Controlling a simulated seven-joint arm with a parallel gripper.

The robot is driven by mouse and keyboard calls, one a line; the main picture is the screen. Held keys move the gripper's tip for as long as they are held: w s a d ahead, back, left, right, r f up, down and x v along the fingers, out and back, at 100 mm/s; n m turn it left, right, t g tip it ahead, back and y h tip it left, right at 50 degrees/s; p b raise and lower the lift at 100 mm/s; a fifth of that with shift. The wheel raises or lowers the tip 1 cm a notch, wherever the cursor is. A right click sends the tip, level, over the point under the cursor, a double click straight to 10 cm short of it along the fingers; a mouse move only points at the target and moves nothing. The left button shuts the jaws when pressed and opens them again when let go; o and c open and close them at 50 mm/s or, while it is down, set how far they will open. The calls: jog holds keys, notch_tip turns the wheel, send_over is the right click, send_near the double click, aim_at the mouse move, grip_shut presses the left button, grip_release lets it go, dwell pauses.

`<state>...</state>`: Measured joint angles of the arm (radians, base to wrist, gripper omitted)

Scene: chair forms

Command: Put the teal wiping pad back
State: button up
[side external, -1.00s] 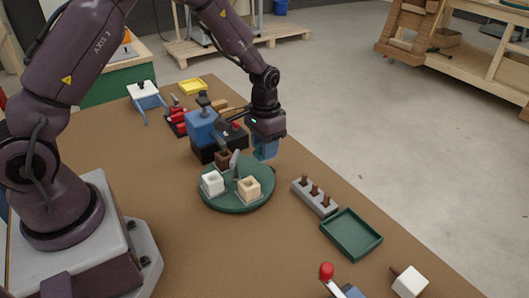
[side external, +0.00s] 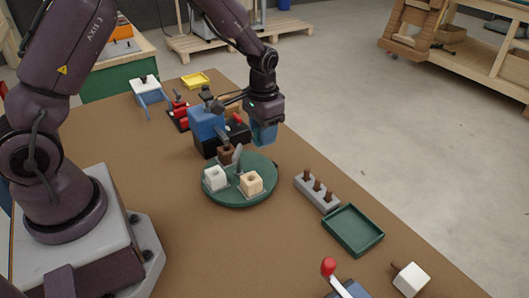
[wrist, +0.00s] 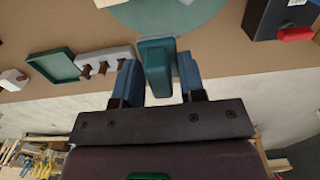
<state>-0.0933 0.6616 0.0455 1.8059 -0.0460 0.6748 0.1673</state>
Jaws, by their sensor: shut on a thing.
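My gripper (wrist: 159,85) is shut on the teal wiping pad (wrist: 155,66), which stands out between the two blue fingers in the wrist view. In the side external view my gripper (side external: 264,133) hangs past the back right edge of the green round plate (side external: 240,198), near the table's right edge. The fingers hide most or all of the pad there. A green shallow tray (side external: 352,231) lies empty near the right table edge; it also shows at the left in the wrist view (wrist: 56,66).
A grey block with brown pegs (side external: 317,193) lies between plate and tray. White (side external: 215,179) and tan (side external: 251,183) blocks sit on the plate. A blue and black machine (side external: 206,130) stands just left of my gripper. A red-knobbed lever (side external: 329,267) is in front.

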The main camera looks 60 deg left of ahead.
jog(key=s+a+r, duration=0.2)
jog(key=s+a, duration=0.2)
send_over(272, 148)
jog(key=f, duration=0.9)
jog(key=shift+s, duration=0.25)
jog(key=shift+w+f, duration=0.15)
jog(key=shift+f, duration=0.05)
jog(key=shift+w+f, duration=0.15)
jog(key=shift+f, duration=1.5)
jog(key=shift+f, duration=0.15)
jog(key=o, duration=0.9)
